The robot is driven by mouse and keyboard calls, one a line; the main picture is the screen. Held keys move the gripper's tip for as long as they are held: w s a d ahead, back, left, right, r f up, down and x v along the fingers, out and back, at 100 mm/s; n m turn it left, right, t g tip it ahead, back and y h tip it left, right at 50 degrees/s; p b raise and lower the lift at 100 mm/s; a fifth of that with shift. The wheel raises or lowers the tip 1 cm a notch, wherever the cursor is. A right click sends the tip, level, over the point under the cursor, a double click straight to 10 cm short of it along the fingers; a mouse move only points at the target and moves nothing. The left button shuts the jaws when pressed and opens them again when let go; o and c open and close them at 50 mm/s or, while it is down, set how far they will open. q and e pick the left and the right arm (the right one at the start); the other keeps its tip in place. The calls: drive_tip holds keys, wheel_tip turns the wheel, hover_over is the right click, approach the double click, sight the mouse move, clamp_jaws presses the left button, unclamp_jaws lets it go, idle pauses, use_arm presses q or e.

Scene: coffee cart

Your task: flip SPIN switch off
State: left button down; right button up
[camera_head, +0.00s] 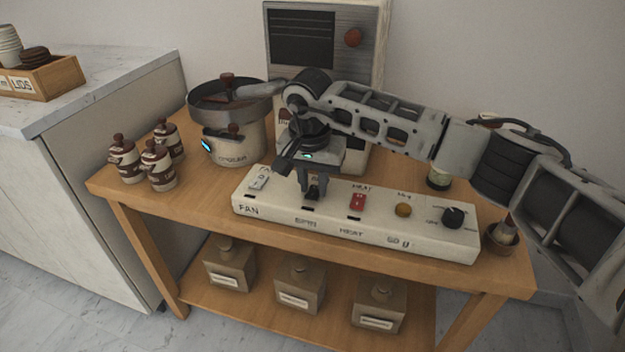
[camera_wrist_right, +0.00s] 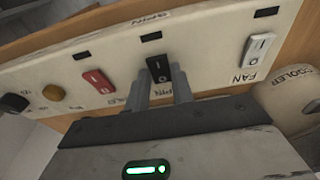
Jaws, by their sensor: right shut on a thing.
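The long white control panel (camera_head: 330,222) lies along the front of the wooden table. Its black SPIN switch (camera_wrist_right: 159,68) shows in the right wrist view, marked I and O, with a SPIN label beside it. My right gripper (camera_head: 313,193) comes down over the panel at the SPIN position. In the wrist view its two fingers (camera_wrist_right: 166,84) are closed around the switch, one on each side. In the head view the gripper hides most of the switch, and I cannot tell which way it is tipped. My left gripper is not in view.
The white FAN switch (camera_head: 259,178) and red HEAT switch (camera_head: 357,201) flank the SPIN switch. A yellow button (camera_head: 403,210) and black knob (camera_head: 452,216) lie further right. A COOLER pot (camera_head: 235,148) and a tall machine (camera_head: 372,75) stand behind.

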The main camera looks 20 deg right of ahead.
drive_tip(key=o, duration=1)
drive_tip(key=shift+r, duration=0.1)
drive_tip(key=r, duration=0.5)
drive_tip(key=s+r, duration=0.1)
drive_tip(key=r, duration=0.4)
drive_tip(key=a+r, duration=0.1)
drive_tip(key=r, duration=0.4)
drive_tip(key=shift+s+a+r+p, duration=0.1)
drive_tip(key=shift+s+r+p, duration=0.25)
